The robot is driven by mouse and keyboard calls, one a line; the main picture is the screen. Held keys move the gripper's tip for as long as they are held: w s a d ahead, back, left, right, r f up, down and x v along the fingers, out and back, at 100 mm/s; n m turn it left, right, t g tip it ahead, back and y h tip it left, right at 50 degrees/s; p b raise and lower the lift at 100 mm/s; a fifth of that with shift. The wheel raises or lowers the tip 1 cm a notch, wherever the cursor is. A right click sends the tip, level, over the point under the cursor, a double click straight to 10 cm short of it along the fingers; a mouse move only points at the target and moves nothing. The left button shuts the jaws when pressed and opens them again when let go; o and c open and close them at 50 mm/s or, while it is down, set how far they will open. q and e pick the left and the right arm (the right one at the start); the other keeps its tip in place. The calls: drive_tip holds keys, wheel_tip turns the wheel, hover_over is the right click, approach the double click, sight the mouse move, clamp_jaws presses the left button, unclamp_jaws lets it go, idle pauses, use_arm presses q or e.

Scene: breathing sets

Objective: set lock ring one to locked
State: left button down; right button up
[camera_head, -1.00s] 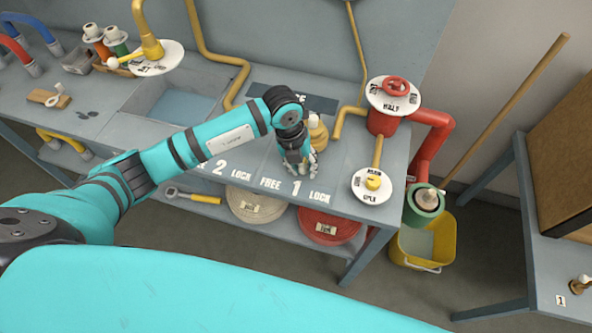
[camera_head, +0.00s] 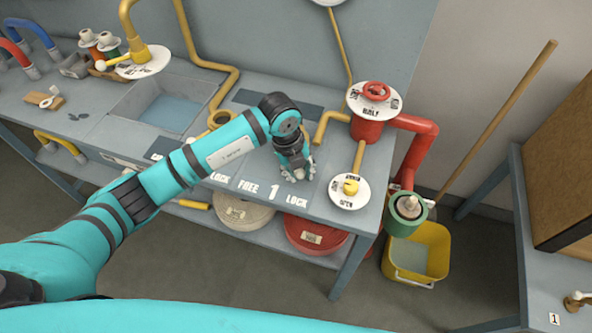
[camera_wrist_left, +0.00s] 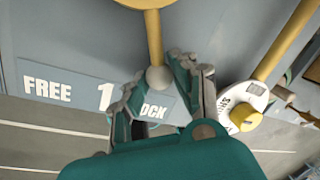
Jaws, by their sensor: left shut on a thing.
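Lock ring one shows in the wrist view as a brass ring (camera_wrist_left: 135,3) at the top edge, mostly out of frame. Its lever (camera_wrist_left: 155,45) runs down to a pale ball knob (camera_wrist_left: 157,78), pointing towards the word LOCK on the label strip (camera_wrist_left: 40,90). My left gripper (camera_wrist_left: 156,84) has its fingers on both sides of the knob, shut on the lever end. In the head view the left gripper (camera_head: 298,175) is above LOCK on the bench-front label (camera_head: 273,193), and my wrist hides the ring. My right gripper is out of view.
A round white dial with a yellow knob (camera_head: 350,186) is close right of the gripper. A red valve (camera_head: 375,92) and red pipe stand behind it. A yellow bucket (camera_head: 440,240) is on the floor right. A sink (camera_head: 150,95) is left.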

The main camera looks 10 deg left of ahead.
use_arm(q)
drive_tip(key=shift+w+r, duration=0.15)
drive_tip(key=shift+r, duration=0.05)
drive_tip(key=c, duration=1.4)
unclamp_jaws()
drive_tip(key=shift+a, duration=0.1)
drive_tip(key=o, duration=0.4)
drive_tip(key=shift+f, duration=0.1)
drive_tip(key=r, duration=0.4)
drive_tip(key=s+a+r, duration=0.1)
drive_tip(key=r, duration=0.3)
drive_tip(key=a+r, duration=0.1)
drive_tip(key=r, duration=0.2)
drive_tip(key=shift+s+r, duration=0.2)
drive_tip(key=shift+r, duration=0.2)
